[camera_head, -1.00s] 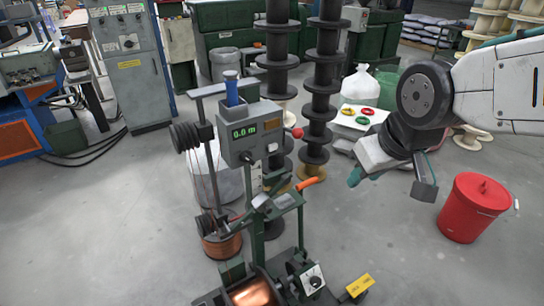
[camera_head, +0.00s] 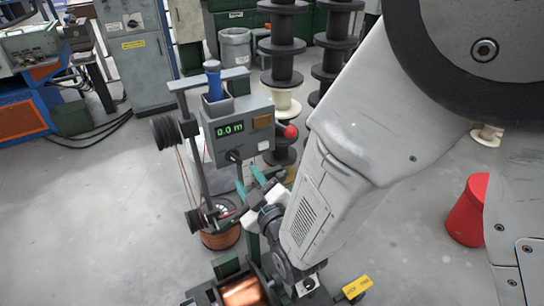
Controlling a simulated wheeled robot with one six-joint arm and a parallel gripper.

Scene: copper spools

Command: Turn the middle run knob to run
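A winding machine carries a grey counter box (camera_head: 250,112) with a green "0.0 m" display. A black knob or lever (camera_head: 234,156) shows low on its front face. A red ball knob (camera_head: 290,131) is on its right side. Lower down, a small white panel with a dark knob (camera_head: 308,285) is partly covered by my arm. I cannot tell which knob is the middle run knob. My gripper (camera_head: 249,180) is just below the counter box, its two teal fingers pointing up and apart. It looks empty. Contact with the black knob cannot be made out.
A copper spool (camera_head: 242,293) sits low on the machine, and a copper wire coil (camera_head: 221,239) stands at its left. Stacks of black spools (camera_head: 284,45) stand behind. The floor at the left is clear.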

